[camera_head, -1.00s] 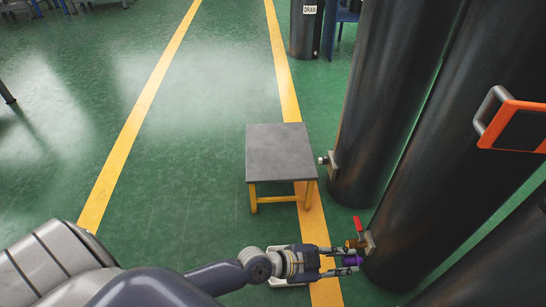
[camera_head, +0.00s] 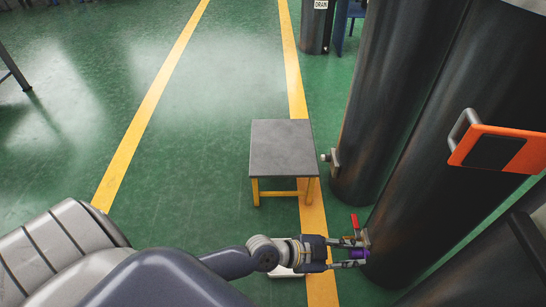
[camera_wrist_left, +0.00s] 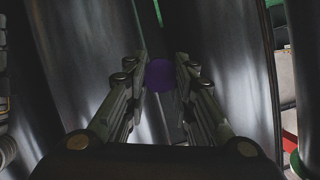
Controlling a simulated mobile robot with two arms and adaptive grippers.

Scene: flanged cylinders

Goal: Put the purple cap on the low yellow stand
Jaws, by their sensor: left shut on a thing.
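The purple cap (camera_head: 360,254) is between the fingertips of my left gripper (camera_head: 350,254), close to the foot of a large dark cylinder. My left gripper is shut on it. In the left wrist view the purple cap (camera_wrist_left: 160,75) sits between the two fingers (camera_wrist_left: 161,82). I cannot tell whether the cap still touches the valve beside it. The low yellow stand (camera_head: 284,147) has a flat grey top, bare, and yellow legs; it stands on the floor beyond my left gripper. My right gripper is not in view.
Tall dark cylinders (camera_head: 395,100) fill the right side. A valve with a red handle (camera_head: 356,225) is right by my left gripper. Another fitting (camera_head: 331,158) sticks out just right of the stand. An orange plate (camera_head: 500,150) is at the right. Green floor left of the stand is clear.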

